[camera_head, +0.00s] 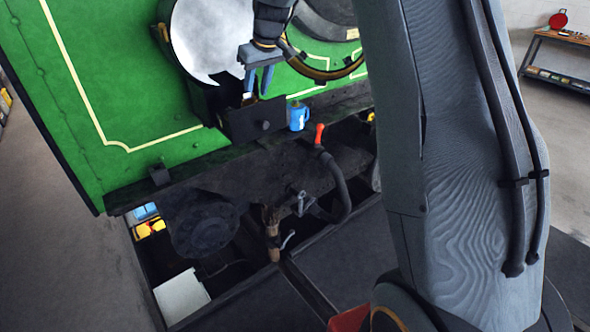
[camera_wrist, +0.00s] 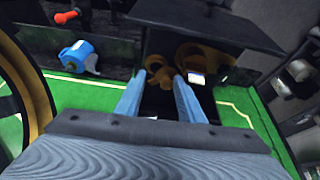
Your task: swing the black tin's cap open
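The black tin (camera_head: 238,128) stands on the dark ledge against the green panel. A flat black plate with a round knob (camera_head: 266,125), apparently its cap, faces the head camera. In the wrist view this plate (camera_wrist: 215,24) spans the top, and the open inside shows behind it, with brass-coloured pieces (camera_wrist: 205,54) and a small white item (camera_wrist: 196,78). I cannot tell how far the cap is turned. My gripper (camera_head: 257,94) is over the tin, pointing down. In the wrist view its blue fingers (camera_wrist: 161,78) are apart, with a brass piece showing between them; contact is unclear.
A blue mug (camera_head: 298,116) stands close to the tin's right. Green bodywork (camera_head: 130,80) and a large wheel rim (camera_head: 335,72) are behind. My arm hides much of the right side.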

